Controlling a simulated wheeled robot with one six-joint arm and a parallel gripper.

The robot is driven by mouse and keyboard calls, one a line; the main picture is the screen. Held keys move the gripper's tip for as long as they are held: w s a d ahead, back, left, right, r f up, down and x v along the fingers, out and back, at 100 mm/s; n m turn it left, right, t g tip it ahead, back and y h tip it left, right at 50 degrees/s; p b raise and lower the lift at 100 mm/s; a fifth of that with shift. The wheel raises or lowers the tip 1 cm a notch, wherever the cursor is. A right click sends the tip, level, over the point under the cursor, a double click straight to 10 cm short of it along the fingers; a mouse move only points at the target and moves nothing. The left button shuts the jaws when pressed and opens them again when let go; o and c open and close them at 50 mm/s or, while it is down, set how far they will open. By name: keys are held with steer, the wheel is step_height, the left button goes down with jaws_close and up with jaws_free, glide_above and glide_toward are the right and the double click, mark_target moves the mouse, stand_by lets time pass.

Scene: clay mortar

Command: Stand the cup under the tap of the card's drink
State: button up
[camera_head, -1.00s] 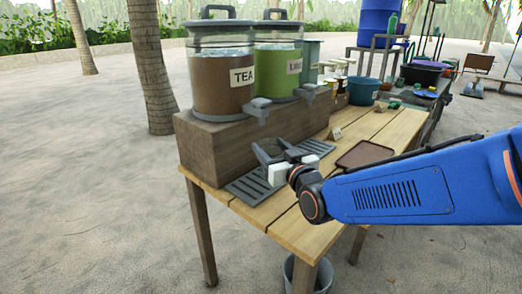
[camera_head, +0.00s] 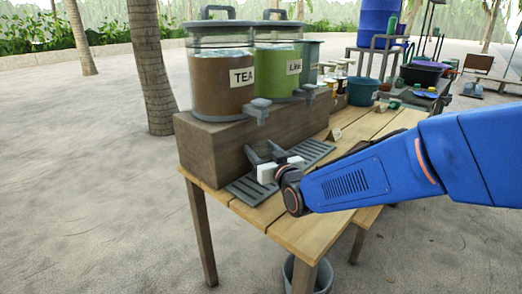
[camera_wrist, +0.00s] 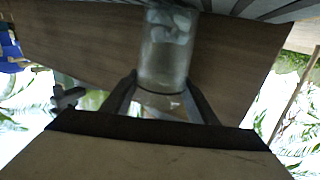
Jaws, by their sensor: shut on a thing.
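My gripper (camera_head: 264,152) is shut on a clear glass cup (camera_wrist: 165,60), which shows between the two fingers in the wrist view (camera_wrist: 165,95). The cup is hard to make out in the head view. My gripper is over the grey drip tray (camera_head: 246,189), in front of the wooden block, below and near the tap (camera_head: 260,108) of the brown TEA dispenser (camera_head: 222,85).
The wooden block (camera_head: 210,150) bears the dispensers, with a third grey one (camera_head: 311,55) partly hidden. A second drip tray (camera_head: 312,151) lies right of my gripper. A teal bowl (camera_head: 362,91) and small containers stand farther back on the slatted table (camera_head: 385,125).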

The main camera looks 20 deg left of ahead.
steer(key=shift+f, duration=0.1)
steer(key=o, duration=1.5)
steer(key=shift+f, duration=0.1)
steer(key=shift+o, duration=0.2)
steer(key=shift+s+d+r, duration=0.15)
steer(key=shift+r, duration=0.05)
steer(key=v, duration=1.1)
steer(key=shift+s+d, duration=0.2)
steer(key=shift+s, duration=0.05)
